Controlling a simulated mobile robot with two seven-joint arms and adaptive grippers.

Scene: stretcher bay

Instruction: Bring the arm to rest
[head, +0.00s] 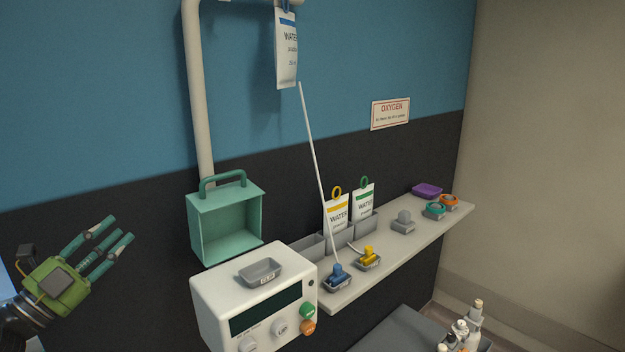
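My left gripper (112,232) is at the left edge of the head view, with green and grey fingers pointing up and to the right. Its fingers are spread apart with nothing between them. It is in front of the dark lower wall, left of the teal box and the white device, and touches neither. My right gripper is not in view.
A teal open box (226,225) hangs by the pole (199,100). A white device (230,297) with knobs stands below it. A shelf (385,258) holds pouches and clips. A water pouch (286,50) hangs above. Bottles (462,328) stand lower right.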

